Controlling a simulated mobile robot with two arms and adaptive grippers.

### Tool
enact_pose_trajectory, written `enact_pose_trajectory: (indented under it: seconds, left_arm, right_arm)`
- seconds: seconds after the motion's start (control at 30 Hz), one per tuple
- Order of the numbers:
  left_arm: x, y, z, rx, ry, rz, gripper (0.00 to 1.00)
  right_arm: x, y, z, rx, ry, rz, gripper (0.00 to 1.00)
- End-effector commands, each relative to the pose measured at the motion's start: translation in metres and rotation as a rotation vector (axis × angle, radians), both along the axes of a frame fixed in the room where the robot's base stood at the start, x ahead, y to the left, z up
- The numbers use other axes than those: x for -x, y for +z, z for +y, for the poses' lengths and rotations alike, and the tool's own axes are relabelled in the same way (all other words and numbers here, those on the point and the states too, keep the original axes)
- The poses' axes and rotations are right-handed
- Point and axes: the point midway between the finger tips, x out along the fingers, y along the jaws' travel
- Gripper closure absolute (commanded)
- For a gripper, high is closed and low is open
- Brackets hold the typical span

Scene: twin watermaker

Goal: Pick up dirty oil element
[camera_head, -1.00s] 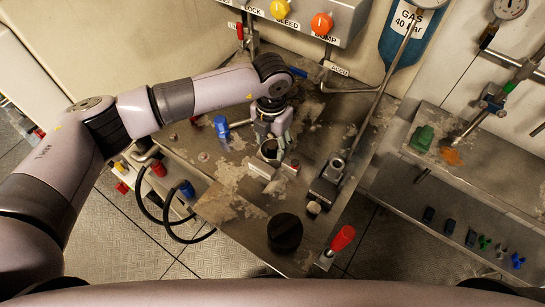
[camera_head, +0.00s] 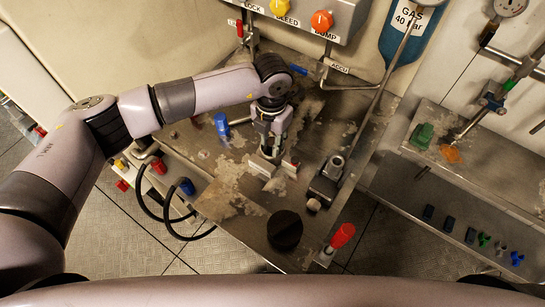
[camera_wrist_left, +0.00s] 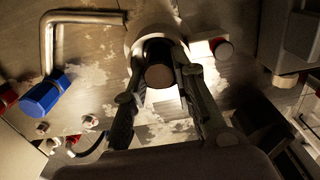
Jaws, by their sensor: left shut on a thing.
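The dirty oil element appears as a dark cylinder with a brownish end (camera_wrist_left: 158,76) in the left wrist view. It sits between the fingers of my left gripper (camera_wrist_left: 161,62), with a pale round rim (camera_wrist_left: 150,27) around its far end. My left gripper also shows in the head view (camera_head: 268,148), pointing down at the metal bench and shut on the element. In the head view the gripper mostly hides the element. I cannot tell whether the element is clear of its round housing. My right gripper is not in view.
On the metal bench (camera_head: 235,205), a pale block (camera_head: 262,167) lies close to the gripper. A blue handle (camera_head: 221,124) is left of it, a grey fitting (camera_head: 328,182) right. A black round cap (camera_head: 285,230) and red handle (camera_head: 342,236) stand at the near edge.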

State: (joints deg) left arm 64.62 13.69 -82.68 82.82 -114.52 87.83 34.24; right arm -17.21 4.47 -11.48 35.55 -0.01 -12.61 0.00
Motion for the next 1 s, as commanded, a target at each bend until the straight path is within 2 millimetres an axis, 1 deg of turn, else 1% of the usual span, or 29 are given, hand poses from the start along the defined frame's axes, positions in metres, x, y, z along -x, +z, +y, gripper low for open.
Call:
enact_pose_trajectory:
  seconds: [0.3,0.47,0.57,0.67,1.0]
  left_arm:
    - [-0.001,0.002,0.0,0.001,0.0,-0.001,1.0]
    - [-0.001,0.012,0.0,0.0,0.0,-0.002,1.0]
    - [-0.001,0.024,0.0,0.001,0.0,-0.004,1.0]
    - [-0.002,0.041,0.0,0.001,-0.001,-0.005,1.0]
    - [-0.001,0.11,0.0,0.001,0.0,-0.007,1.0]
  right_arm:
    - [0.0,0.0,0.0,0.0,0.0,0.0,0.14]
    - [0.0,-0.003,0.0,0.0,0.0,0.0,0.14]
    - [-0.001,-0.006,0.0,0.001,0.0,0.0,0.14]
    - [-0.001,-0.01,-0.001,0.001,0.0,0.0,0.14]
    - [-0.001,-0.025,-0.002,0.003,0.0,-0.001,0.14]
